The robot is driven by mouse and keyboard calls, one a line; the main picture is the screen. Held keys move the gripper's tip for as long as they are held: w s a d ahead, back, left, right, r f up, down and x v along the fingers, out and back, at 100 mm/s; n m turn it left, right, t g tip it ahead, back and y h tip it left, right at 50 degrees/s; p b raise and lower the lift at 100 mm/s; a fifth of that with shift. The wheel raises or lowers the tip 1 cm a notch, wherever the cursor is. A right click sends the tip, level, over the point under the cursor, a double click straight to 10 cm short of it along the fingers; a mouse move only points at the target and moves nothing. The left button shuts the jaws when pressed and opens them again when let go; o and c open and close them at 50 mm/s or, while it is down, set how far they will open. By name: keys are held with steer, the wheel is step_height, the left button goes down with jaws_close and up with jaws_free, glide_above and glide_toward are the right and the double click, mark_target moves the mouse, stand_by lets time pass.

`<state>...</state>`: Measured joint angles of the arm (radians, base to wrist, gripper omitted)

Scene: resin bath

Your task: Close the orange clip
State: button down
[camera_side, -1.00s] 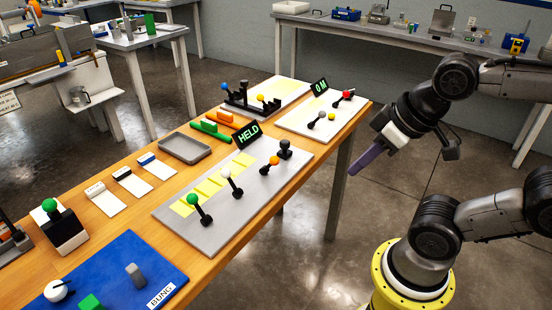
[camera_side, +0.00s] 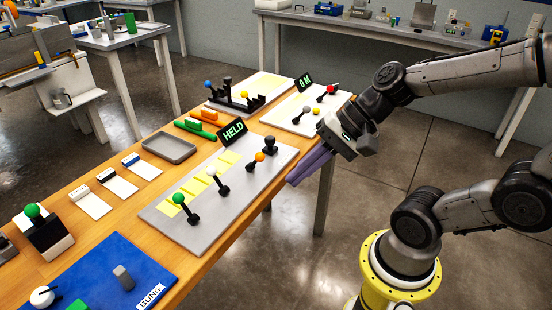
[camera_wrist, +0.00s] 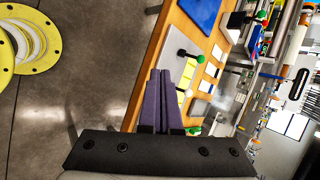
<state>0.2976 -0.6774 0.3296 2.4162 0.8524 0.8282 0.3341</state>
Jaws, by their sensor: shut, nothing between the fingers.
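The orange clip (camera_side: 204,115) lies on the wooden table behind the green clip (camera_side: 195,129), left of the HELD sign; it is too small to tell how far its jaws stand apart. My gripper (camera_side: 293,182), with long purple fingers, is at the right edge of the table, beside the grey lever board and well to the right of the orange clip. Its fingers (camera_wrist: 173,74) lie side by side in the wrist view, shut and empty. I cannot make out the orange clip in the wrist view.
The grey board (camera_side: 205,235) carries several levers with coloured knobs. The HELD sign (camera_side: 233,132) stands at its back edge. A grey tray (camera_side: 169,148) lies left of the clips. A white board (camera_side: 285,118) with more levers is behind. Open floor lies right of the table.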

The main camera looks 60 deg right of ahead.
mark_target(257, 160)
steer(key=w+d+f+m+t+h, duration=0.1)
steer(key=d+f+m+t+h, duration=0.1)
steer(key=d+m, duration=0.6)
steer(key=w+d+f+m+t+h, duration=0.1)
steer(key=w+d+f+m+t, duration=0.1)
steer(key=d+f+m, duration=0.3)
steer(key=d+m, duration=0.3)
steer(key=shift+d+f+m+h, duration=0.2)
steer(key=shift+d+m+h, duration=0.05)
steer(key=shift+m+h, duration=0.15)
steer(key=shift+w+f, duration=0.1)
steer(key=shift+w, duration=0.1)
steer(key=shift+w+a+f, duration=0.5)
steer(key=shift+w+f, duration=0.15)
steer(key=shift+w, duration=1.05)
steer(key=shift+w+a+f, duration=0.5)
steer(key=shift+w+f, duration=0.15)
steer(key=shift+w, duration=1.1)
steer(key=shift+w+a+f, duration=0.5)
steer(key=shift+w+f, duration=0.15)
steer(key=shift+w, duration=1.05)
